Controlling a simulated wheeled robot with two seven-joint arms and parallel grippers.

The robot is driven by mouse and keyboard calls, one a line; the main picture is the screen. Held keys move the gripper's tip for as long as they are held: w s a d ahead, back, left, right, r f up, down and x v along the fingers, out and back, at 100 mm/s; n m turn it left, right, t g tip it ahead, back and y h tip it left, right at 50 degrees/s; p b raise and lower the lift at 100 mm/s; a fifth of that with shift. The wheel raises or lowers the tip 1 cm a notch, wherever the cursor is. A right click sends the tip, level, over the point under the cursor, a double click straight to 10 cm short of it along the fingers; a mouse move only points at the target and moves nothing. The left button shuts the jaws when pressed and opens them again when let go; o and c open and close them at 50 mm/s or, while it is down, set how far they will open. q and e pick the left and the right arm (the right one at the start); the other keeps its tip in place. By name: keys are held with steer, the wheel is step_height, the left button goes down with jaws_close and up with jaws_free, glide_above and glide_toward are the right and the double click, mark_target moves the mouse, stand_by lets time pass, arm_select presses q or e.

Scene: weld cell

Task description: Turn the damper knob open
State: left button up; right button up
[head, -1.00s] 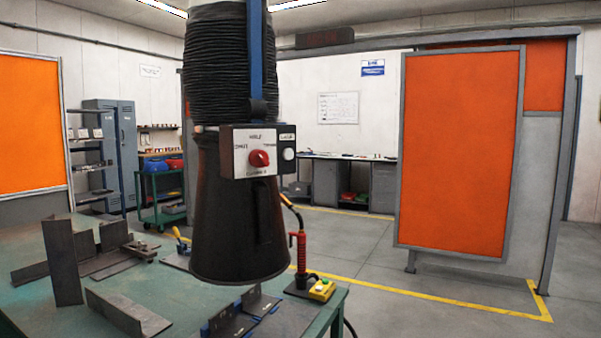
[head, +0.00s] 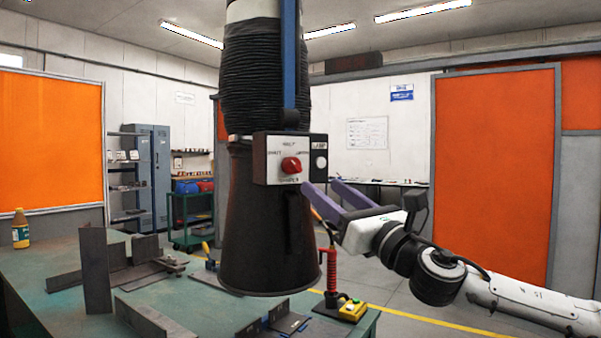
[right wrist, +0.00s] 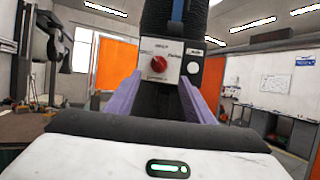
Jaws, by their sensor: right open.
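The red damper knob (head: 291,165) sits on a white-faced control box (head: 272,177) on the front of the black fume hood (head: 262,240). It also shows in the right wrist view as a red knob (right wrist: 158,64) on the panel, between and beyond my fingers. My right gripper (head: 325,190) has purple fingers, spread open and empty. It is to the right of and a little below the knob, apart from it. In the right wrist view my right gripper (right wrist: 158,95) points at the box. My left gripper is not in view.
The green welding table (head: 60,285) below carries steel plates (head: 96,270), a red-handled torch on a stand (head: 331,270) and a yellow button box (head: 352,310). A bottle (head: 20,228) stands at its far left. A ribbed hose (head: 265,80) rises above the hood.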

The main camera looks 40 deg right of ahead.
mark_target(297, 169)
steer(key=p+x, duration=0.4)
steer(key=x, duration=0.4)
steer(key=shift+w+a+r, duration=0.1)
steer(key=shift+w, duration=0.05)
steer(key=shift+w+r+p, duration=0.15)
steer(key=shift+w+p, duration=0.15)
steer(key=shift+w, duration=0.35)
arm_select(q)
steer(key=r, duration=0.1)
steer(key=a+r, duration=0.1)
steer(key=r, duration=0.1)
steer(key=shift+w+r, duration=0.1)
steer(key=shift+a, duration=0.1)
arm_select(e)
steer(key=shift+c, duration=0.3)
steer(key=c, duration=1)
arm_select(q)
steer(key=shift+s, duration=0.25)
